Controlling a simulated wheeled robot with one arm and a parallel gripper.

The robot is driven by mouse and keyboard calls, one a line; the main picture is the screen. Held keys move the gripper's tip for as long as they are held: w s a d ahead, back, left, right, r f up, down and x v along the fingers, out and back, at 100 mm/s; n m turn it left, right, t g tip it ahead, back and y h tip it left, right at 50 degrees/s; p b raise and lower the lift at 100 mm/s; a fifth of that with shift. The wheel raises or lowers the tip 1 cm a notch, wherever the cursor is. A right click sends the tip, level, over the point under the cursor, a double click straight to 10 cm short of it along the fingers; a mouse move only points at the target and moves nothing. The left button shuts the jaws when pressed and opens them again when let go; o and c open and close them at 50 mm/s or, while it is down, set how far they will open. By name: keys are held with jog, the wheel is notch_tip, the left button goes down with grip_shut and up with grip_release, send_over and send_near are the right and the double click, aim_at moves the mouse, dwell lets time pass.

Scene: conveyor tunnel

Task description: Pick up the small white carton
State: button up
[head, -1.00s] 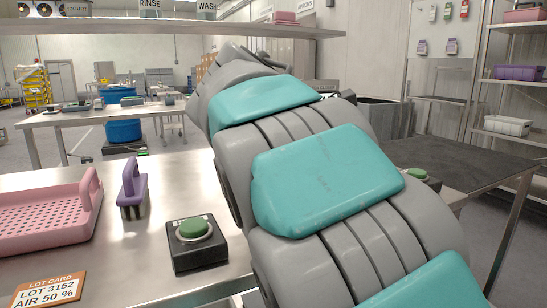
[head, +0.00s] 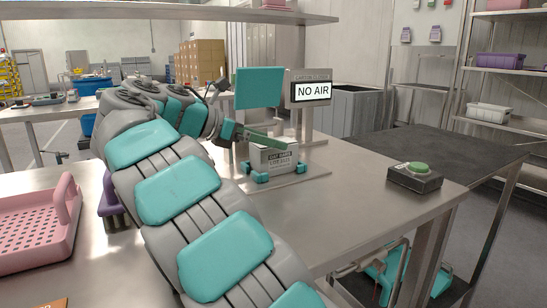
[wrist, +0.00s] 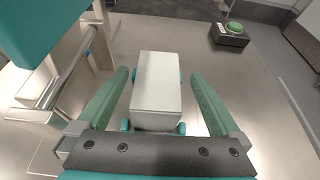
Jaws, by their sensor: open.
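The small white carton (head: 273,157) is a pale box with a printed label on its front. It stands upright on teal corner rests on a thin metal plate. In the wrist view the carton (wrist: 156,90) lies between the two green fingers of my gripper (wrist: 158,76), with a visible gap on each side. My gripper (head: 252,138) is open and empty, at the carton's top in the head view. One finger crosses in front of its upper edge, and I cannot tell how deep the fingers reach.
A green button box (head: 414,177) sits at the right of the steel table. A pink tray (head: 35,225) is at left; a purple-handled item (head: 112,208) is partly hidden by my arm.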

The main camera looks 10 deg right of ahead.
jog(key=x, duration=0.5)
jog(key=shift+w+d+f, duration=0.2)
jog(key=shift+f, duration=0.05)
jog(key=c, duration=1.5)
